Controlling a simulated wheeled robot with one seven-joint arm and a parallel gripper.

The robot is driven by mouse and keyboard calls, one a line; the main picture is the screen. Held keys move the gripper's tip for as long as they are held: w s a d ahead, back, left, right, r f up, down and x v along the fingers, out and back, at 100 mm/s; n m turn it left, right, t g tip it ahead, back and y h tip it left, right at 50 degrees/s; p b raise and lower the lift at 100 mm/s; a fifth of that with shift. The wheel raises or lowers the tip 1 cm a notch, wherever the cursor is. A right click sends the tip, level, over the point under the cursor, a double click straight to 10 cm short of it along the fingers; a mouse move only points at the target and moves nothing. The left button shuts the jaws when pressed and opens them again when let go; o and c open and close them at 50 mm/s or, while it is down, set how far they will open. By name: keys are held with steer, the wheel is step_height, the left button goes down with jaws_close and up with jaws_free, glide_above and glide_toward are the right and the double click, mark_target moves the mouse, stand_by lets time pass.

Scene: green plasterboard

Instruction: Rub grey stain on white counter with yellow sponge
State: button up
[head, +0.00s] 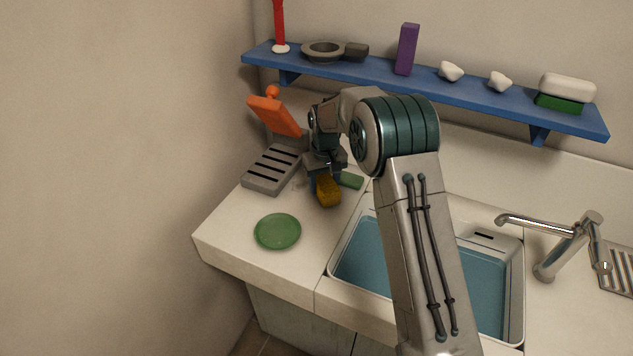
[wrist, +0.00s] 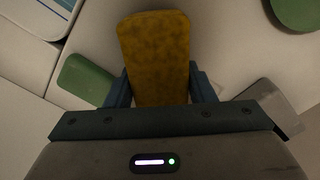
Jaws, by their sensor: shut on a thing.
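My gripper (head: 324,180) is over the left part of the white counter (head: 230,225), and its blue fingers are shut on the yellow sponge (head: 328,192). In the wrist view the sponge (wrist: 153,50) sticks out beyond the fingers, a mottled dark yellow. It is low over the counter; I cannot tell whether it touches the surface.
A green plate (head: 278,231) lies in front of the sponge, and a small green block (head: 350,181) lies beside it. A grey slotted holder (head: 272,169) stands behind left. The blue sink (head: 360,255) is to the right. A blue shelf (head: 430,88) runs above.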

mark_target(327, 180)
steer(key=shift+s+d, duration=0.2)
steer(key=shift+d, duration=0.2)
steer(key=shift+r+p, duration=1.8)
steer(key=shift+r, duration=1.2)
steer(key=shift+r+p, duration=0.4)
steer(key=shift+r, duration=0.15)
step_height(327, 180, up, 3)
steer(key=shift+a+f+p, duration=0.15)
steer(key=shift+f+p, duration=0.05)
steer(key=shift+p, duration=0.45)
steer(key=shift+d+f, duration=0.1)
steer(key=shift+d, duration=0.1)
